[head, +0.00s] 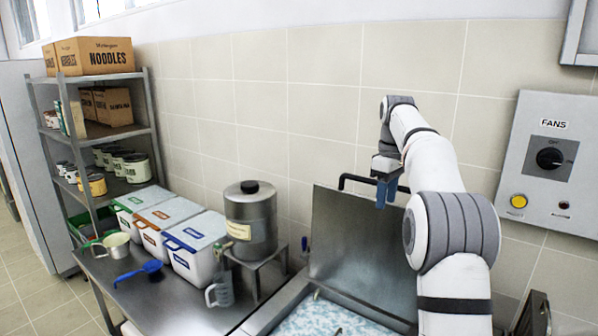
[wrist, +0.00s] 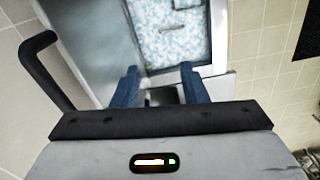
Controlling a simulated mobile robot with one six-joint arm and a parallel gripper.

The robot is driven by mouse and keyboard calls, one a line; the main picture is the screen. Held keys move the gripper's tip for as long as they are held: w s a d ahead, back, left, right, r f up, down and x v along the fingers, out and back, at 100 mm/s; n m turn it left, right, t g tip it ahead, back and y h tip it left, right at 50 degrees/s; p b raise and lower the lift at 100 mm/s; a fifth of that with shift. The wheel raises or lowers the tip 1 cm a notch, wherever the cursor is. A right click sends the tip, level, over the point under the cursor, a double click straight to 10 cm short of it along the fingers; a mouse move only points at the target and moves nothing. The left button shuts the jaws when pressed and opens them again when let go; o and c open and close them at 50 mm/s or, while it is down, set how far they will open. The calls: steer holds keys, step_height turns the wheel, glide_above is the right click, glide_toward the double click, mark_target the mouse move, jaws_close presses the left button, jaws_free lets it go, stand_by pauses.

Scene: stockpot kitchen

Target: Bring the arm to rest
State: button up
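My arm reaches up and forward in the head view. My gripper (head: 385,192) has blue fingers pointing down, in front of the tiled wall. In the wrist view my gripper (wrist: 160,88) shows its two blue fingers apart, with nothing held between them. Close by, the raised metal lid (head: 355,235) of a pan has a black bar handle (head: 358,182), which also shows in the wrist view (wrist: 45,65). In the head view the handle lies just behind the fingers; I cannot tell whether they touch.
An open basin (head: 325,322) with a blue-white speckled surface lies below the lid. A metal urn (head: 250,222), lidded bins (head: 160,215), a jug (head: 220,290) and a blue scoop (head: 140,271) stand left. A FANS switch panel (head: 550,165) is right. The wall above is clear.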

steer(key=s+a+f+m+t+b, duration=0.1)
steer(key=s+f, duration=0.5)
steer(key=s, duration=0.6)
steer(key=s+a+f+m+t+b, duration=0.1)
steer(key=s+a+f+m+b, duration=0.2)
steer(key=s+f, duration=0.4)
steer(key=s+a+f+m+t+b, duration=0.1)
steer(key=s+f+m, duration=0.4)
steer(key=s, duration=1.3)
step_height(320, 180, down, 2)
steer(key=shift+s+a+f+b, duration=0.25)
steer(key=shift+a+b, duration=0.6)
steer(key=shift+b, duration=0.3)
